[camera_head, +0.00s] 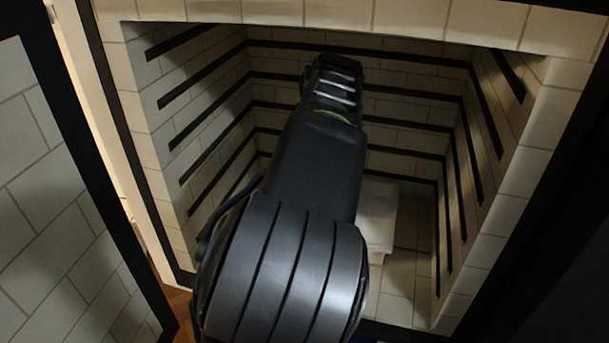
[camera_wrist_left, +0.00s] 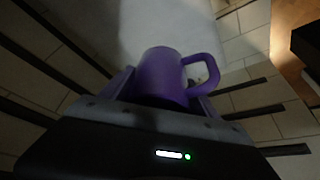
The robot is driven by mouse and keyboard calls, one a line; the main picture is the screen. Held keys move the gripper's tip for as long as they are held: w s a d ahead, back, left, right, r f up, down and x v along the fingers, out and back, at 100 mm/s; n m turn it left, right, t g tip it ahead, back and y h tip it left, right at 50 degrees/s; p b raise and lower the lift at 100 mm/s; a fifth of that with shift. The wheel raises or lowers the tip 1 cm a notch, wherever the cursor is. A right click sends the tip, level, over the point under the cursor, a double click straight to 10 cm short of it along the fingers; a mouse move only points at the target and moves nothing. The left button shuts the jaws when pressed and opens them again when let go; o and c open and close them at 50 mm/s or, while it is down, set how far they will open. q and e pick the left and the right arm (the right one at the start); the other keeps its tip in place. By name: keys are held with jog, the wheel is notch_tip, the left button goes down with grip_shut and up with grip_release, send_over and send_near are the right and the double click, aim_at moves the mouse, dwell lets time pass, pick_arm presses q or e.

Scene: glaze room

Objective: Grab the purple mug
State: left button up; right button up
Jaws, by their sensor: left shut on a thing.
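The purple mug (camera_wrist_left: 163,72) shows in the left wrist view, with its handle to the right. My left gripper (camera_wrist_left: 160,92) is shut on it, with one finger on each side of the mug's body. The gripper's own body hides the lower part of the mug. In the head view my left arm reaches into the tiled kiln, and it hides the mug and the fingers. My right gripper is in neither view.
The kiln (camera_head: 410,135) has pale brick walls with dark slots along its sides and back. A white block (camera_head: 377,215) stands inside, partly behind my arm. The open kiln door (camera_head: 60,200) is at the left. The kiln's right wall is clear of my arm.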

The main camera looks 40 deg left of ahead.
pick_arm(q)
notch_tip(320, 180, up, 6)
jog(key=s+d, duration=0.2)
jog(key=s, duration=0.7)
jog(key=s+d+b, duration=0.1)
jog(key=s+d, duration=0.2)
jog(key=s, duration=0.7)
jog(key=shift+f+b, duration=0.3)
jog(key=shift+f, duration=0.1)
